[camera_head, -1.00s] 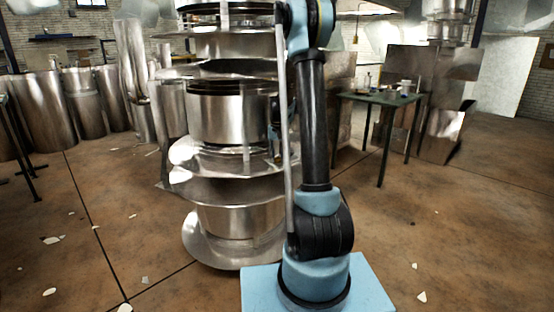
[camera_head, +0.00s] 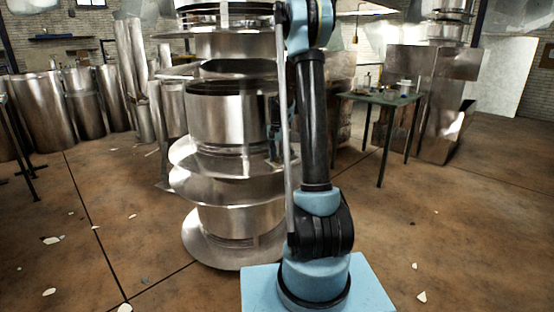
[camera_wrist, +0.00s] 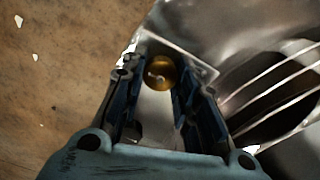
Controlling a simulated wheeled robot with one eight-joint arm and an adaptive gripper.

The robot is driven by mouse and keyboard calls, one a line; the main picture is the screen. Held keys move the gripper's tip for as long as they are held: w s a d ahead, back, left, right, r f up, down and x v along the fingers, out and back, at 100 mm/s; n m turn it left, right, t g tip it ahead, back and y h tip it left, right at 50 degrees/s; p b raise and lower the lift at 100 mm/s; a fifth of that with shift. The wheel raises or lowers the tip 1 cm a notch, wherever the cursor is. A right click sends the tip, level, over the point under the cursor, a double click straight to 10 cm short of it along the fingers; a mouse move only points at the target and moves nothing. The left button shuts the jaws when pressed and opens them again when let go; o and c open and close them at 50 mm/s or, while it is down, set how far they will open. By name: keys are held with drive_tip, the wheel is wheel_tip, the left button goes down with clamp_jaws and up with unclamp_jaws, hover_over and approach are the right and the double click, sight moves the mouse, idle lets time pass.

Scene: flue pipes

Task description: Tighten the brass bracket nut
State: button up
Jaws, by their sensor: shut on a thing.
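The brass bracket nut (camera_wrist: 161,73) shows in the wrist view as a round, gold-coloured piece with a lighter spot in its middle. It sits on a pale metal bracket plate (camera_wrist: 186,53) beside the shiny flue pipe. My gripper (camera_wrist: 157,84) has one blue finger on each side of the nut, and the fingers are shut on it. In the head view the stacked metal flue pipe (camera_head: 228,120) stands just left of my arm. My gripper (camera_head: 274,132) shows there only in part, against the pipe's right side; the nut is hidden.
A small green table (camera_head: 380,98) with small items stands at the back right. Several metal pipes (camera_head: 85,100) stand at the left by the brick wall. Pale scraps lie on the brown floor (camera_head: 130,240). The open floor at front left and right is mostly clear.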

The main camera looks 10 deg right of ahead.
sight(277, 157)
drive_tip(key=o, duration=1.1)
drive_tip(key=shift+c, duration=0.2)
drive_tip(key=shift+r, duration=3.7)
